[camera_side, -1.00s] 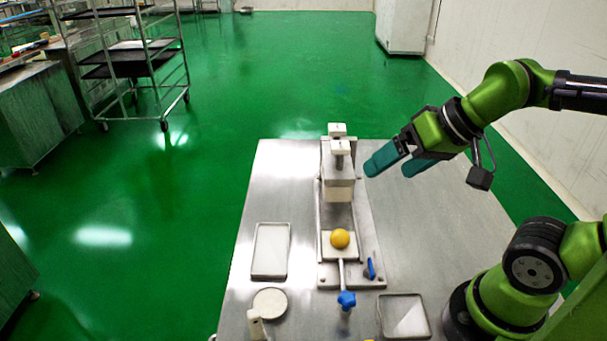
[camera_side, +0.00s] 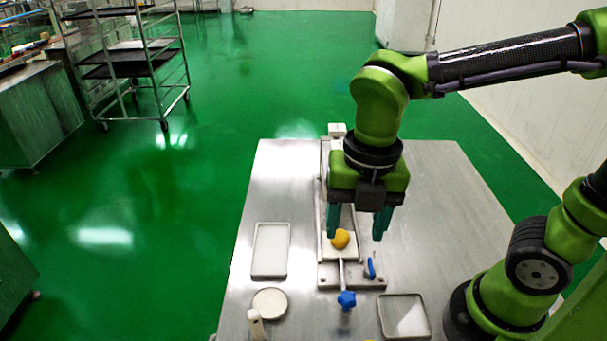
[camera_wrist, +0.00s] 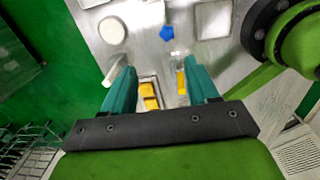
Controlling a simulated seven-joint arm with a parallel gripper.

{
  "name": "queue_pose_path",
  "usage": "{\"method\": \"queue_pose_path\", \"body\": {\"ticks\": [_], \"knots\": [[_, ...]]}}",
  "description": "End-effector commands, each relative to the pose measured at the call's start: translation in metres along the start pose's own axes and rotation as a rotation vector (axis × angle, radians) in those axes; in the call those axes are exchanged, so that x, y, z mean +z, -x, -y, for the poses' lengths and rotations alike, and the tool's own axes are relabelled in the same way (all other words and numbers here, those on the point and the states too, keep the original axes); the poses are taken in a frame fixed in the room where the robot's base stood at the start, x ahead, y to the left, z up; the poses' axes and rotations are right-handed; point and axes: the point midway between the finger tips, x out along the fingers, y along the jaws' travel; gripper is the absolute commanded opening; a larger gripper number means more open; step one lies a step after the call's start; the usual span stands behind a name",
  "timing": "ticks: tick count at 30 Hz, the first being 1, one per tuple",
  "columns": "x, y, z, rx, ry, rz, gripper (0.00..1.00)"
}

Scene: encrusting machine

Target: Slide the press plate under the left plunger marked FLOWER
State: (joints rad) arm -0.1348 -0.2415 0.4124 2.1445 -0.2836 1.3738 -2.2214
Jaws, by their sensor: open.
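The press plate (camera_side: 329,253) lies on its rail in the middle of the steel table, with a yellow dough ball (camera_side: 341,239) on it. A rod with a blue star knob (camera_side: 346,299) runs toward the front of the table; the knob also shows in the wrist view (camera_wrist: 167,32). My gripper (camera_side: 357,230) is open and points down over the press, fingers either side of and above the plate area. In the wrist view, yellow dough (camera_wrist: 151,97) shows between the fingers. The plungers and any FLOWER marking are hidden behind my gripper; only a white top (camera_side: 337,130) shows.
A blue lever (camera_side: 371,268) stands right of the plate. A white tray (camera_side: 270,250) and a round dish (camera_side: 270,302) lie to the left. Another tray (camera_side: 404,315) lies at front right. The table's right side is clear.

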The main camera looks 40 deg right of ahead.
Motion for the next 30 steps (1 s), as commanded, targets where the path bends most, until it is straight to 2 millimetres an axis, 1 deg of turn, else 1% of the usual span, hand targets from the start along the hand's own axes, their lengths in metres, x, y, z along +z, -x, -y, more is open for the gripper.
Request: {"method": "queue_pose_path", "body": {"ticks": [1, 3, 6, 9, 14, 17, 20, 30], "knots": [[-0.003, 0.001, -0.001, -0.014, 0.129, -0.004, 0.59], [-0.006, 0.004, 0.0, -0.03, 0.299, -0.009, 0.59], [-0.007, 0.006, 0.002, -0.043, 0.481, -0.017, 0.59], [-0.008, 0.007, 0.004, -0.051, 0.593, -0.026, 0.59], [-0.008, 0.002, 0.005, -0.055, 0.655, -0.032, 0.59], [-0.007, -0.01, 0.006, -0.056, 0.655, -0.033, 0.59], [-0.008, -0.028, 0.008, -0.057, 0.655, -0.034, 0.59], [-0.009, -0.103, 0.012, -0.057, 0.654, -0.037, 0.59]]}}
